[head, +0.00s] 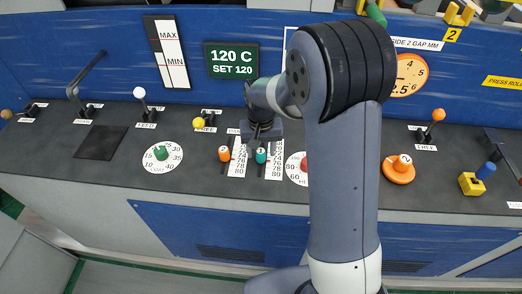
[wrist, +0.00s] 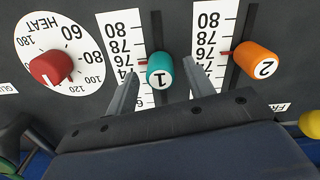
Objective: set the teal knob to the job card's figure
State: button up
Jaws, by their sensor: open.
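The teal knob (wrist: 160,70), marked 1, sits in a dark slot beside a printed number scale (wrist: 122,45). A small red pointer at its side is near the 76 mark; the exact reading is hard to tell. In the head view the teal knob (head: 261,156) is just below my gripper (head: 263,134). In the wrist view my gripper (wrist: 161,72) is open, with one finger on each side of the teal knob; I cannot tell whether they touch it. No readable job card shows; a white panel (head: 291,36) is mostly hidden behind my arm.
An orange knob (wrist: 256,60), marked 2, with its own scale stands close on the right in the wrist view. A red HEAT dial knob (wrist: 50,67) stands on the left. A green dial knob (head: 161,152) and several levers line the console. A display (head: 231,61) reads 120 C, SET 120.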

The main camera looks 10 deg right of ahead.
jog(key=shift+f, duration=0.75)
jog(key=shift+c, duration=0.5)
grip_shut()
